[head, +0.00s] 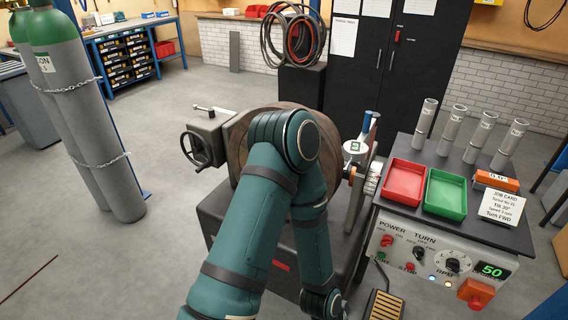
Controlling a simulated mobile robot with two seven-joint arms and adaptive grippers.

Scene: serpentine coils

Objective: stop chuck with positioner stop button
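The positioner's control panel (440,262) faces me at the lower right. On its lower left are a small green button (381,257) and a red stop button (410,268). Above them are the power switch (387,240) and the turn switch (418,252). An RPM knob (453,264) sits beside a green display (492,271) reading 50. The round brown chuck (238,140) stands behind my teal arm, which hides much of it. That arm rises from the bottom, bends at the elbow and drops to the lower edge left of the panel. Neither gripper shows.
A red tray (403,181) and a green tray (445,194) lie on the tabletop, with several grey pipes standing behind. A foot pedal (384,305) is on the floor. Gas cylinders (85,130) stand left.

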